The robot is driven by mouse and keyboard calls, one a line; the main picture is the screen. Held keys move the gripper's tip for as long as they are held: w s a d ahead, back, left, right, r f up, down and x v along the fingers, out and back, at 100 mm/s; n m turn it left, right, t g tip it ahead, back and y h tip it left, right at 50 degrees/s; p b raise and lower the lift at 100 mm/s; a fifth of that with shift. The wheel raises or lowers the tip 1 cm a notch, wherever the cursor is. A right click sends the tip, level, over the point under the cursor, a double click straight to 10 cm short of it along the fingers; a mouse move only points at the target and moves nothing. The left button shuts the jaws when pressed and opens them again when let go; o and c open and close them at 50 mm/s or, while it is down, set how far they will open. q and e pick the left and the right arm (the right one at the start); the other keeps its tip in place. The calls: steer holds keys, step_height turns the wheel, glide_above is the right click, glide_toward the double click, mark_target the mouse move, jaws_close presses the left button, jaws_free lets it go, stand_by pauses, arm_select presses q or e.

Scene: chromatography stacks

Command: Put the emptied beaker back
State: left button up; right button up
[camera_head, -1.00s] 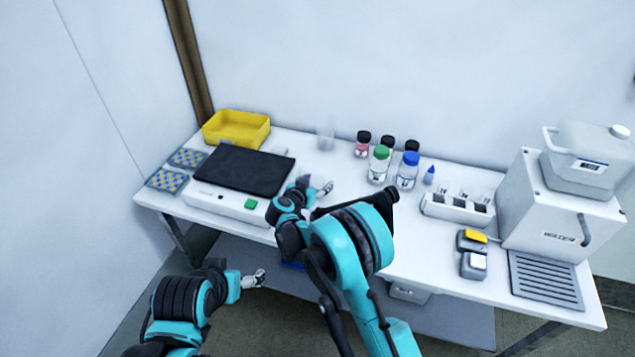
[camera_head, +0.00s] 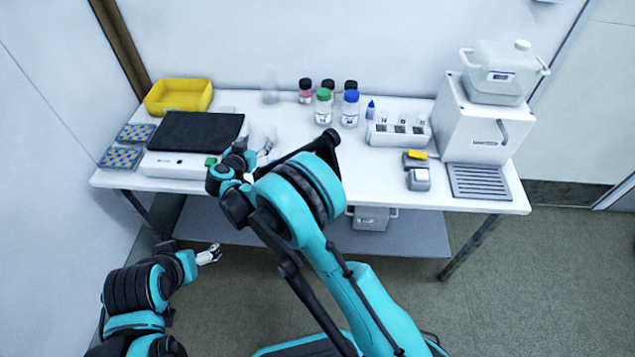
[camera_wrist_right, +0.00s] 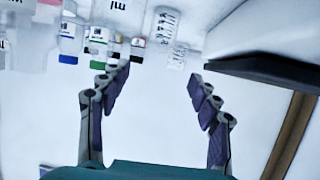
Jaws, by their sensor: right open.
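A clear, faint glass vessel, likely the beaker (camera_head: 270,94), stands at the back of the bench between the yellow tray and the bottles. The right wrist view, upside down, shows clear glass with printed graduations (camera_wrist_right: 166,25) beyond the fingertips; I cannot tell whether it is one vessel or two. My right gripper (camera_head: 267,146) is over the bench, just right of the black-topped device. Its fingers are spread and empty in the wrist view (camera_wrist_right: 158,76), with the glass apart from them. My left gripper (camera_head: 210,255) hangs low in front of the bench; its jaw state is unclear.
The black-topped device (camera_head: 200,132) and yellow tray (camera_head: 180,108) are at left. Capped bottles, including a green-capped one (camera_head: 324,110) and a blue-capped one (camera_head: 350,112), stand right of the gripper. A white rack (camera_head: 398,138) and water unit (camera_head: 480,128) are further right.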

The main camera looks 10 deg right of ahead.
steer(key=d+r+n+t+y, duration=0.1)
steer(key=d+r+t, duration=0.15)
steer(key=r, duration=0.75)
steer(key=d+r+t+y, duration=0.1)
steer(key=r+t+y, duration=0.15)
steer(key=r, duration=0.85)
steer(key=s+r+n+y, duration=0.5)
steer(key=s+r+y, duration=0.1)
steer(key=s+r, duration=0.2)
steer(key=s+d+f+g+h, duration=0.1)
steer(key=s+d+f+g, duration=0.2)
steer(key=s, duration=0.7)
steer(key=s+d+f+g+h, duration=0.1)
steer(key=s+d+f+g, duration=0.2)
steer(key=s+d+f, duration=0.3)
steer(key=s+d+f+g+h, duration=0.1)
steer(key=s+d+f+g, duration=0.3)
steer(key=s+f, duration=0.7)
steer(key=s+d, duration=0.1)
steer(key=s, duration=0.2)
steer(key=shift+s+d+f+m, duration=0.2)
steer(key=shift+d+m, duration=0.1)
steer(key=shift+m, duration=0.1)
